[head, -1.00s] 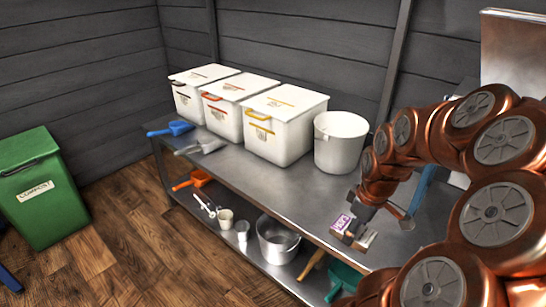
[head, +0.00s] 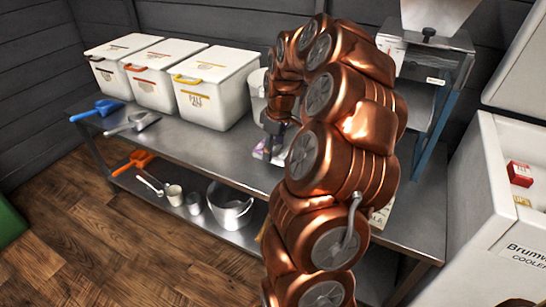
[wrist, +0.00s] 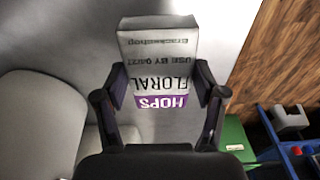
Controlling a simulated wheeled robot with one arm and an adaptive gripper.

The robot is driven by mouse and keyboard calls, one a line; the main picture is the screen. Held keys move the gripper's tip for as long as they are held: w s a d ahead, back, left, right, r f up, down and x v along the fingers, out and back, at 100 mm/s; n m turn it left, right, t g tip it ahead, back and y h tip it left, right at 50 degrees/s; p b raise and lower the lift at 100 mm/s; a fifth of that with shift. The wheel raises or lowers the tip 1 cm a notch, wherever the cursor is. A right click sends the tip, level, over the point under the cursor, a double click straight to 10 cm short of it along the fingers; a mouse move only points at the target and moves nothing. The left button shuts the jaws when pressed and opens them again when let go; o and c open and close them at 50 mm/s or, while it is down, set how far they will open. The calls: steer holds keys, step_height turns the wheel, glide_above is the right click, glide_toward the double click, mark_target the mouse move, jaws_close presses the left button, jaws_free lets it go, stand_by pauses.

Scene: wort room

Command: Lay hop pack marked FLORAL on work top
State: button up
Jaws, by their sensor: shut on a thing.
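The hop pack (wrist: 157,47) is a white and purple block. Its face reads FLORAL and HOPS, upside down in the wrist view. My gripper (wrist: 160,84) is shut on it, one finger on each side. In the head view the pack (head: 261,152) shows small beside my arm, over the steel work top (head: 225,155). My arm hides much of the gripper there. I cannot tell whether the pack touches the work top.
White lidded bins (head: 213,88) and a white bucket (head: 257,92) stand along the back. A blue scoop (head: 97,109) and a metal scoop (head: 133,122) lie at the left. A blue-framed machine (head: 435,70) and a cooler (head: 505,210) stand right. Bare steel lies left of the pack.

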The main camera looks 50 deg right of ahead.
mark_target(273, 156)
steer(key=shift+w+d+f, duration=0.1)
steer(key=shift+w+f, duration=0.1)
steer(key=shift+f+b, duration=0.65)
steer(key=shift+f, duration=0.9)
steer(key=shift+f, duration=0.15)
steer(key=o, duration=1.2)
